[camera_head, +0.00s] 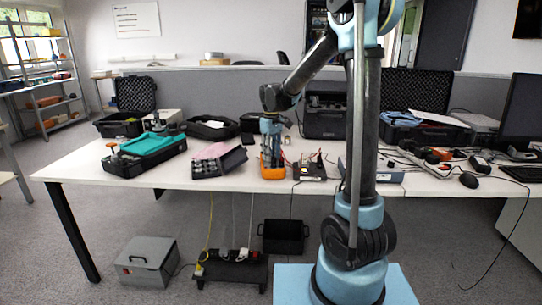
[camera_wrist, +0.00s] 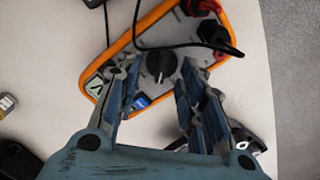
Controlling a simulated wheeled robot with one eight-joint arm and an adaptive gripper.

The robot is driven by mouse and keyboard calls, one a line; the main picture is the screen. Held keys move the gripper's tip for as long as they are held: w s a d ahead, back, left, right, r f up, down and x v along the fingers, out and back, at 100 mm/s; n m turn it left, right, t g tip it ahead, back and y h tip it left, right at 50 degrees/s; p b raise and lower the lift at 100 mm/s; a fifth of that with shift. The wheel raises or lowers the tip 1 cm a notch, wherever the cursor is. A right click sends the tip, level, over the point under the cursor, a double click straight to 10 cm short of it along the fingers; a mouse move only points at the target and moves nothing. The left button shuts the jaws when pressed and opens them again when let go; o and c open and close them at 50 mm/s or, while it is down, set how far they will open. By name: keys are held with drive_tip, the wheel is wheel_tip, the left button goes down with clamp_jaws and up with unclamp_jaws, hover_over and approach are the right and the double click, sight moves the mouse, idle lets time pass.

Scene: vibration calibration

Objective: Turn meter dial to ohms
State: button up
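The meter (camera_wrist: 146,39) is a grey handheld box with an orange rim, lying on the white table in the wrist view. Its round black dial (camera_wrist: 161,64) is near the middle of its face, with a pointer ridge on top. In the head view the meter's orange edge (camera_head: 272,173) shows at the table's front edge, below my gripper (camera_head: 271,147). In the wrist view my gripper (camera_wrist: 160,90) is open, with its two blue-grey fingers apart on either side of the dial. I cannot tell whether they touch it. The dial's markings are not readable.
Black plugs (camera_wrist: 214,34) and a cable are at the meter's upper end. In the head view, a dark compartment box (camera_head: 220,162) and a case with green cloth (camera_head: 145,155) are to the left. A small dark device (camera_head: 309,168) stands close on the right.

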drive_tip(key=shift+f, duration=0.35)
drive_tip(key=shift+c, duration=0.6)
drive_tip(key=c, duration=0.6)
drive_tip(key=shift+m, duration=0.3)
drive_tip(key=m, duration=0.3)
drive_tip(key=shift+d, duration=0.1)
drive_tip(key=shift+w+d+m, duration=0.1)
drive_tip(key=shift+m, duration=1.9)
